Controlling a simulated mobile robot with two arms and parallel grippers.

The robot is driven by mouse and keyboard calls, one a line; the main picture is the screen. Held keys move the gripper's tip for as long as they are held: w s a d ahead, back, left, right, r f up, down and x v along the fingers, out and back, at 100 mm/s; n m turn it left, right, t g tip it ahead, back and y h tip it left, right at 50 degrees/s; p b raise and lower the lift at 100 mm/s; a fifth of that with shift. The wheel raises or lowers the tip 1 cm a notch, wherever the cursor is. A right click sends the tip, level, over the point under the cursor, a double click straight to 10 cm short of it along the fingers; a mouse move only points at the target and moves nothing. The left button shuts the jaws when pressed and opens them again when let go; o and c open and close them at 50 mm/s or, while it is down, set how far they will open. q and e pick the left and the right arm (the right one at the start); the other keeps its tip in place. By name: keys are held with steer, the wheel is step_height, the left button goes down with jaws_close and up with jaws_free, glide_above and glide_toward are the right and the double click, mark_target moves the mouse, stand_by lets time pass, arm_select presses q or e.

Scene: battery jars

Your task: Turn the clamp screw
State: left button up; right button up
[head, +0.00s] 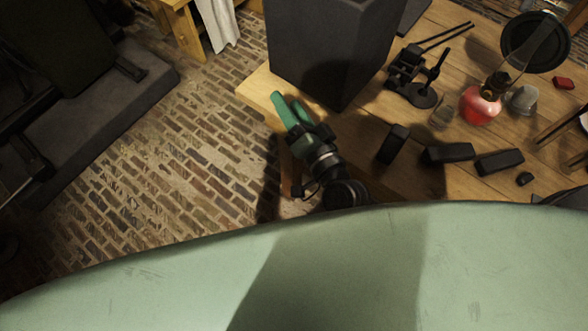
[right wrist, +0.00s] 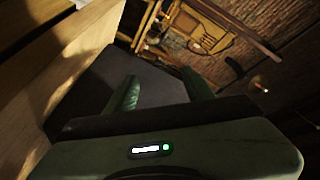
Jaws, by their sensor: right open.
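My right gripper (head: 289,103) is at the front left corner of the wooden table, beside the base of a large dark grey box. Its two green fingers are apart with nothing between them. In the right wrist view the open fingers (right wrist: 160,88) stand in front of a dark surface, with wood to the left. A black metal fixture with rods (head: 408,72) stands on the table right of the box, apart from the gripper. I cannot make out a clamp screw for certain in either view. My left gripper is not in view.
The large dark grey box (head: 325,45) is close to my right gripper. Black blocks (head: 448,153) lie on the wooden table (head: 385,195). A red-based oil lamp (head: 480,104) stands farther right. Brick floor (head: 165,170) is open to the left.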

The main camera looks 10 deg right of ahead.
steer(key=s+f+n+g, duration=0.2)
steer(key=f+g, duration=0.1)
steer(key=f, duration=0.8)
steer(key=s+f+n+g, duration=0.2)
steer(key=f+g, duration=0.1)
steer(key=f, duration=0.8)
steer(key=shift+s+f+b, duration=0.15)
steer(key=shift+s+b, duration=0.25)
steer(key=shift+a+f, duration=0.1)
